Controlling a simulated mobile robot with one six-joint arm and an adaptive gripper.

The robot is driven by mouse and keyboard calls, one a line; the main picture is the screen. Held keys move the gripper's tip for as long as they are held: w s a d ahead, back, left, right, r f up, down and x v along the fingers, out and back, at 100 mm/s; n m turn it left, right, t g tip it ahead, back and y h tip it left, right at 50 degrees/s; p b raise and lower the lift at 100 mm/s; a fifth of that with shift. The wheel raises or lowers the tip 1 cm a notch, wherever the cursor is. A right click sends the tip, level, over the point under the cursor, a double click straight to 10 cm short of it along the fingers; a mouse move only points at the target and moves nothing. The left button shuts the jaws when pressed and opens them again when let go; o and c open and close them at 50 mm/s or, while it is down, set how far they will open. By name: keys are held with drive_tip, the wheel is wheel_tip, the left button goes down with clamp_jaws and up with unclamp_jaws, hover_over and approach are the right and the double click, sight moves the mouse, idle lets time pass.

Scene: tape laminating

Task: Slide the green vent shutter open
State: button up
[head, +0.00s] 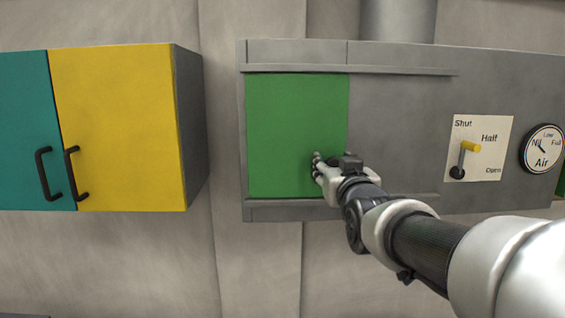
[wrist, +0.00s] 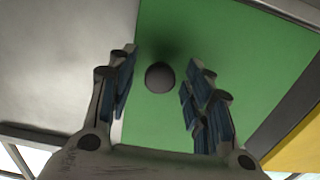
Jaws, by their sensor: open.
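The green vent shutter (head: 290,130) is a flat panel at the left end of a grey wall-mounted housing, between an upper and a lower rail. It also fills much of the wrist view (wrist: 225,60). A dark round knob (wrist: 160,77) stands on the shutter. In the wrist view it lies between the tips of my open gripper (wrist: 158,85), with space on both sides. In the head view my gripper (head: 318,165) is at the shutter's lower right part and hides the knob. I cannot tell whether the fingers touch the panel.
The grey housing (head: 400,110) continues right of the shutter, with plain face there. Farther right are a lever (head: 470,148) on a Shut/Half/Open plate (head: 492,172) and an air dial (head: 541,148). A yellow cabinet door (head: 120,130) and teal door (head: 22,130) are left, across a gap.

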drive_tip(key=shift+w, duration=0.25)
drive_tip(key=shift+c, duration=0.4)
clamp_jaws()
idle(0.4)
